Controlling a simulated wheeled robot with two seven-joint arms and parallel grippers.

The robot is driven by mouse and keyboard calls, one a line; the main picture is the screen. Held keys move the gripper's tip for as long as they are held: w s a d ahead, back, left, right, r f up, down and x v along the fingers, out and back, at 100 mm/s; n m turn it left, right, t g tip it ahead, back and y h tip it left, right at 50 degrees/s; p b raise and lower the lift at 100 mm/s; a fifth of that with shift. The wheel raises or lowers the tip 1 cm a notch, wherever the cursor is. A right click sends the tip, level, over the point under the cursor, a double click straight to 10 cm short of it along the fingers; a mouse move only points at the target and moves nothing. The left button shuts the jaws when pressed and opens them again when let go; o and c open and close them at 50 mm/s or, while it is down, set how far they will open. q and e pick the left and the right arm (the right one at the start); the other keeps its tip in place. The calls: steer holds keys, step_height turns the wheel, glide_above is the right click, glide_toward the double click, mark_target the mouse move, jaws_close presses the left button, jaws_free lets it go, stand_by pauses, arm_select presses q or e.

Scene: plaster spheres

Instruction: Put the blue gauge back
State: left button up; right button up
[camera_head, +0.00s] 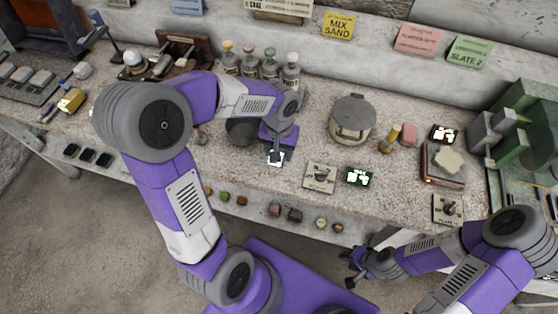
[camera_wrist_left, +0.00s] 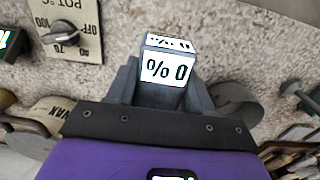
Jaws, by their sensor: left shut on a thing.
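My left gripper (camera_head: 276,158) is shut on a small block-shaped gauge (camera_wrist_left: 167,69) with a bright white face reading "% 0". My right gripper (camera_head: 351,268) is open and empty, low in front of the bench edge.
Right of the held gauge are a POT dial plate (camera_head: 320,178) and a green-lit display (camera_head: 358,176). A lidded pot (camera_head: 351,120) stands behind them. Several bottles (camera_head: 269,64) stand at the back. Bare bench (camera_head: 240,175) lies in front.

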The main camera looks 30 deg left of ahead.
arm_select(q)
steer(key=shift+f+b, duration=0.65)
steer(key=shift+f, duration=1.65)
steer(key=shift+f, duration=0.1)
steer(key=o, duration=0.9)
steer(key=shift+o, duration=0.2)
step_height(320, 180, up, 12)
steer(key=p, duration=0.3)
steer(key=shift+p, duration=0.3)
